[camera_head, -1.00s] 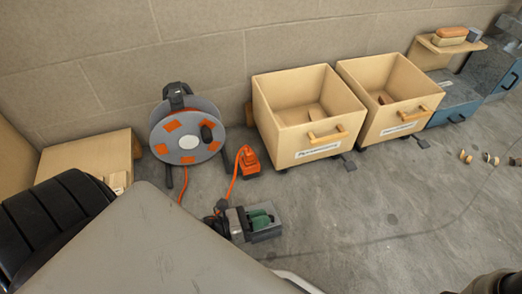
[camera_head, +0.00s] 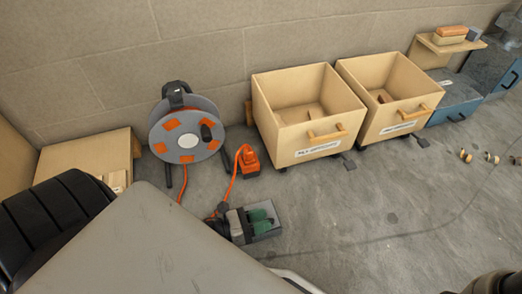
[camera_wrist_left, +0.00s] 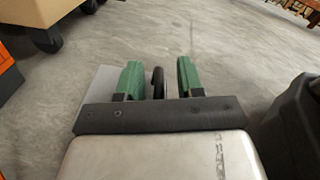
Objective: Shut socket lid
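The orange socket box (camera_head: 248,161) stands on the floor right of the cable reel (camera_head: 187,134), with an orange cable running from it. Its lid is too small to tell open from shut. An orange edge shows at the far left of the left wrist view (camera_wrist_left: 8,75). My left gripper (camera_head: 263,221) is low over the floor, nearer to me than the socket and apart from it. In the left wrist view its green fingers (camera_wrist_left: 158,68) stand apart, with a dark curved piece between them that I cannot identify. My right gripper is out of view.
Two wooden bins on casters (camera_head: 309,112) (camera_head: 388,98) stand along the wall to the right. A wooden box (camera_head: 88,160) is left of the reel. Several small pieces (camera_head: 466,156) lie on the floor at far right. The floor in front of the bins is mostly clear.

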